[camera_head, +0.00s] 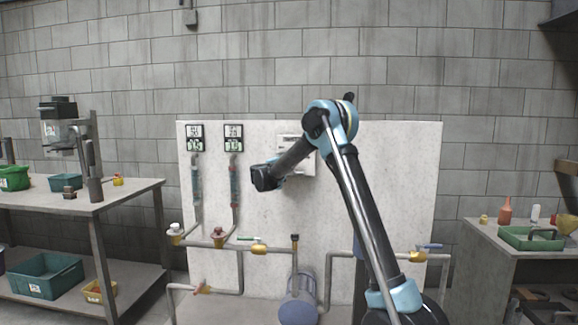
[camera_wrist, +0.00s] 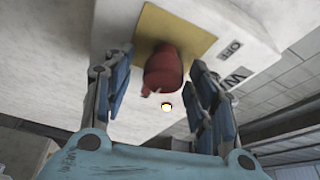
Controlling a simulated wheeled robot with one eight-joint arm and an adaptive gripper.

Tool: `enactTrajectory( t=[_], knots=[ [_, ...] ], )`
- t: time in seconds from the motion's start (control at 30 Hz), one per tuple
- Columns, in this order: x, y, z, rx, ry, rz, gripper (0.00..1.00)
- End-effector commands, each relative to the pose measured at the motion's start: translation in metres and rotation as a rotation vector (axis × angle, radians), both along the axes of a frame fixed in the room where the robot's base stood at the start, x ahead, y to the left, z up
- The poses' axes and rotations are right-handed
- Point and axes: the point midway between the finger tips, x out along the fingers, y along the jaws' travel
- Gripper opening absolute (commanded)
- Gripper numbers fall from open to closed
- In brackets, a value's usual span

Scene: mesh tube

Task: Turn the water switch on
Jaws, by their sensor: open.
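The water switch is a red knob (camera_wrist: 163,72) on a yellow plate (camera_wrist: 150,25), set on a white box (camera_wrist: 240,55) with the letters OFF printed beside the knob. My gripper (camera_wrist: 160,78) is open in the wrist view, with one blue finger on each side of the knob. The fingers appear apart from the knob; how far it reaches between them is hard to tell. In the head view, the white box (camera_head: 288,138) is on the pale panel, partly behind my arm. The knob and my gripper's fingers cannot be made out there.
The pale panel (camera_head: 400,180) carries two gauges (camera_head: 234,137), pipes, and several valves, including a yellow one with a blue handle (camera_head: 418,256). A workbench (camera_head: 120,190) with bins stands left, and another (camera_head: 490,240) with a green tray stands right. A blue tank (camera_head: 299,308) sits below the panel.

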Motion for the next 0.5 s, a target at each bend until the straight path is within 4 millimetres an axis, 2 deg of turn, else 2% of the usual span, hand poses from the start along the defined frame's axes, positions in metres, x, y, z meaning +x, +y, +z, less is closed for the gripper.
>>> enactTrajectory(
  t=[0.5],
  knots=[
    [-0.081, 0.037, -0.008, 0.001, 0.001, 0.002, 0.53]
  ],
)
